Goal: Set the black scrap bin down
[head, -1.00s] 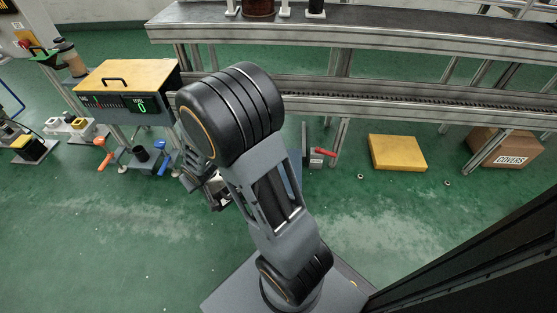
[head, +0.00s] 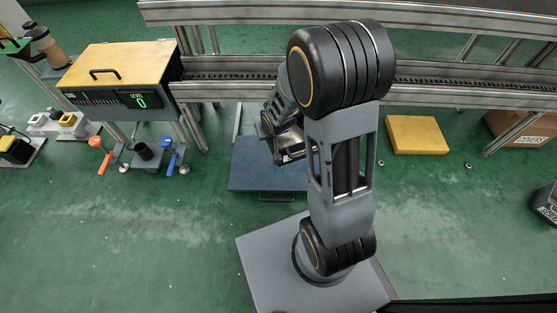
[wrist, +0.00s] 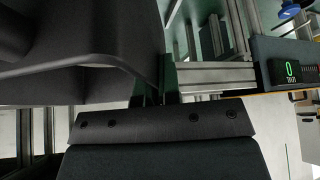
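In the wrist view, the black scrap bin (wrist: 75,70) fills the upper left as a large dark body with a curved rim. Its rim runs to my gripper (wrist: 158,92), whose two dark fingers are close together at the bin's edge and look shut on it. In the head view, my gripper (head: 286,148) is partly hidden behind my arm, above a blue flat-topped thing. I cannot make out the bin clearly there, nor its height above the floor.
The blue flat thing (head: 250,167) with a handle lies below my gripper. A conveyor frame (head: 450,72) runs behind. A yellow-topped level cabinet (head: 120,72) stands left, a yellow block (head: 417,134) right, and a dark labelled box (head: 546,203) at the right edge. The left foreground floor is clear.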

